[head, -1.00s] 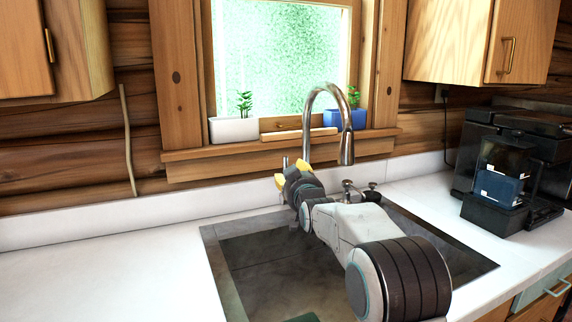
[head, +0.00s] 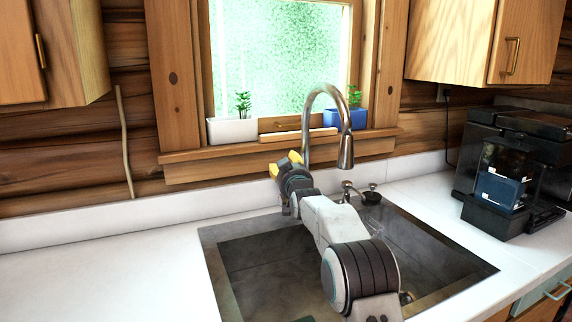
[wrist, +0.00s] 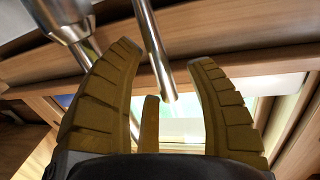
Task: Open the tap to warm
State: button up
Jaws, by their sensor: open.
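The tap is a tall metal gooseneck (head: 307,120) at the back of the sink, with its spout end hanging over the basin. My gripper (head: 284,163) has yellow fingers and is just left of the tap's neck, at the back edge of the sink. In the wrist view, my gripper (wrist: 163,56) is open. A thin metal rod, which looks like the tap's lever (wrist: 152,45), shows between its fingertips; I cannot tell whether it touches either finger. A thicker metal part of the tap (wrist: 62,20) is at the upper left. In the head view the lever is hidden behind my gripper.
The dark sink (head: 235,281) lies below my arm. Small metal fittings (head: 348,187) stand right of the tap. A white planter (head: 232,131) and a blue planter (head: 357,118) sit on the window sill. A black coffee machine (head: 510,160) stands at right. The left counter is clear.

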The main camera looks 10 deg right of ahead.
jog(key=shift+w, duration=0.35)
jog(key=shift+o, duration=0.2)
grip_shut()
dwell(0.4)
